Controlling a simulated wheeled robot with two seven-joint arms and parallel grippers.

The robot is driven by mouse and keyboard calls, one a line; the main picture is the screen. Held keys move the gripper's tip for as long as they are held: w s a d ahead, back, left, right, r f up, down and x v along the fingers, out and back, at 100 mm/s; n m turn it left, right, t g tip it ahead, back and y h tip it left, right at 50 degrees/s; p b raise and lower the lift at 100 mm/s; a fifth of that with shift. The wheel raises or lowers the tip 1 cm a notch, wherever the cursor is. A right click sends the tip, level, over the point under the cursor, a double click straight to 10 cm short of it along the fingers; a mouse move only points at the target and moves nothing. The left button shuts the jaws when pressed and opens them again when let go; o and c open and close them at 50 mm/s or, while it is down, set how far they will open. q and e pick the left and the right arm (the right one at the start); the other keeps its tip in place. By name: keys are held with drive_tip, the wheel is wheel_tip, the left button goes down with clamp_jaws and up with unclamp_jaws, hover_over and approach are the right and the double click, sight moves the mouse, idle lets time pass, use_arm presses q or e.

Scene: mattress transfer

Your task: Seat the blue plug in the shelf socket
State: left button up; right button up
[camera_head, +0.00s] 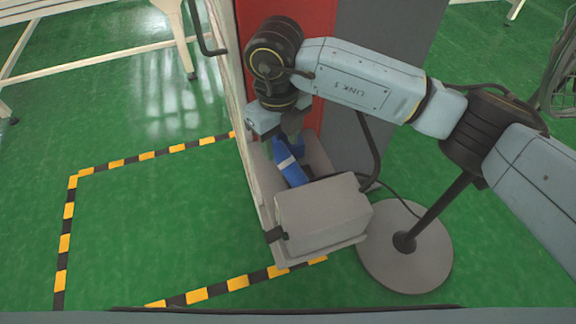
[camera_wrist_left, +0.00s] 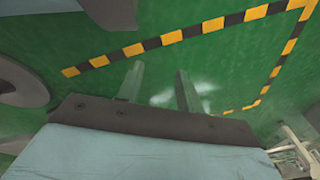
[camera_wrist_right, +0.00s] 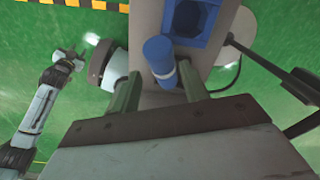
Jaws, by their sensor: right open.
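The blue plug (camera_head: 291,168), with a white band, stands tilted beside a grey box on the shelf (camera_head: 316,157) in the head view. In the right wrist view the plug (camera_wrist_right: 160,58) lies between the fingers of my right gripper (camera_wrist_right: 157,88). That gripper (camera_head: 291,127) is open around the plug; contact with the fingers cannot be told. The blue square socket (camera_wrist_right: 190,22) sits just beyond the plug, apart from it in that picture. My left gripper (camera_wrist_left: 160,85) is open and empty above the green floor.
The grey box (camera_head: 320,215) stands at the shelf's near end. A red and grey panel (camera_head: 330,60) rises behind. A round grey base with a pole (camera_head: 405,255) is to the right. Striped floor tape (camera_head: 67,220) bounds clear floor on the left.

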sight(284, 163)
wheel_tip(284, 163, down, 3)
drive_tip(key=shift+r, duration=0.2)
drive_tip(key=f, duration=0.1)
drive_tip(key=f+b, duration=0.1)
drive_tip(key=f, duration=0.2)
drive_tip(key=shift+d+f, duration=0.2)
drive_tip(key=shift+d, duration=0.05)
drive_tip(key=shift+f, duration=0.25)
use_arm(q)
drive_tip(key=w+r, duration=0.3)
drive_tip(key=shift+d+r, duration=0.2)
drive_tip(key=shift+d, duration=0.05)
use_arm(e)
drive_tip(key=shift+c, duration=0.3)
drive_tip(key=c, duration=0.9)
use_arm(q)
drive_tip(key=shift+w, duration=0.1)
use_arm(e)
drive_tip(key=shift+r, duration=0.15)
